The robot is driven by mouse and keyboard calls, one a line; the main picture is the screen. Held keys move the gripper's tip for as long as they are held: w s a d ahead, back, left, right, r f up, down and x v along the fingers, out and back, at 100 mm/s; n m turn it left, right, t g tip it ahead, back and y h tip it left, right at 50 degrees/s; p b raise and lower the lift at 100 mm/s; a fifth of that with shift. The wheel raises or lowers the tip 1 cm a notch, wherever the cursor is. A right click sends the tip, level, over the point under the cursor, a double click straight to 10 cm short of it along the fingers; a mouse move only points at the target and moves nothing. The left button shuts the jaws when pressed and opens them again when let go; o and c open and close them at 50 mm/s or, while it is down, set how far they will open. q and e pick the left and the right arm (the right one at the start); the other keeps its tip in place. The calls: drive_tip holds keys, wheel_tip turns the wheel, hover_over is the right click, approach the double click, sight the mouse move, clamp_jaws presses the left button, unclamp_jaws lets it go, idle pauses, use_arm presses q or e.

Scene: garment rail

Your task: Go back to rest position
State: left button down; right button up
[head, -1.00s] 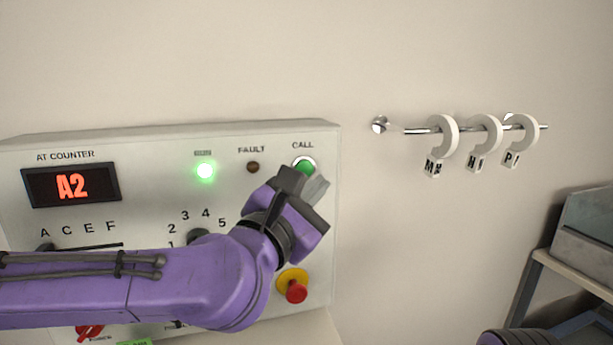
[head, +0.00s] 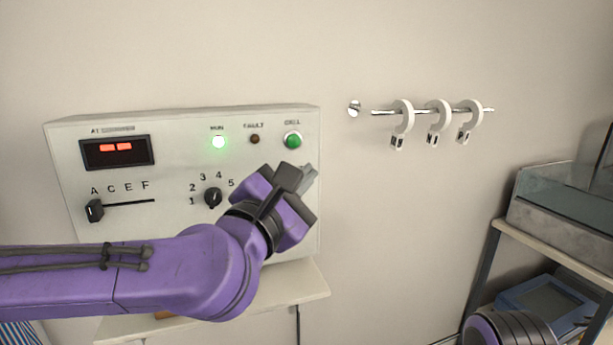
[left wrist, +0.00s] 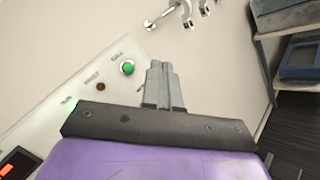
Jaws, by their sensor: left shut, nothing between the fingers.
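My left gripper (head: 306,176) is shut and empty in front of the control panel (head: 180,122), below and right of the green CALL button (head: 292,140), apart from it. In the left wrist view the shut fingers (left wrist: 160,82) point past the panel's edge, with the green button (left wrist: 127,68) to their left. The green lamp (head: 218,142) is lit and the FAULT lamp (head: 255,139) is dark. The display (head: 116,151) shows red dashes. My left arm hides the panel's lower part. A part of my right arm shows at the bottom right; its fingers are out of view.
A wall rail (head: 384,112) holds three white tagged hooks (head: 438,116) right of the panel. A shelf rack (head: 548,245) with a clear bin (head: 562,204) and a blue device (head: 545,300) stands at the right. A ledge (head: 290,286) juts out below the panel. Bare wall lies between.

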use_arm(q)
drive_tip(key=a+f+m+g+y, duration=0.2)
drive_tip(key=f+m, duration=0.1)
drive_tip(key=f, duration=1)
drive_tip(key=a+f+m+g+y, duration=0.1)
drive_tip(key=a+f+m+g, duration=0.1)
drive_tip(key=f, duration=1)
drive_tip(key=a+f+m+g+y, duration=0.2)
drive_tip(key=a+f+m, duration=0.1)
drive_tip(key=f, duration=1)
drive_tip(key=s+a+f+m+g+y, duration=0.2)
drive_tip(key=s+a+f, duration=0.35)
drive_tip(key=f, duration=0.25)
drive_tip(key=s+a+f+m+g+y, duration=0.2)
drive_tip(key=s+a+f, duration=0.3)
drive_tip(key=f, duration=0.4)
drive_tip(key=s+a+f+m+g+y, duration=0.1)
drive_tip(key=s+a+f, duration=0.3)
drive_tip(key=s, duration=0.5)
drive_tip(key=s+a+f+m+g+y, duration=0.1)
drive_tip(key=s+a+f+g+y, duration=0.1)
drive_tip(key=s+a, duration=0.6)
wheel_tip(320, 180, down, 2)
drive_tip(key=shift+s+m+g, duration=0.4)
drive_tip(key=shift+s+g, duration=0.05)
drive_tip(key=shift+g, duration=0.35)
drive_tip(key=shift+a, duration=0.1)
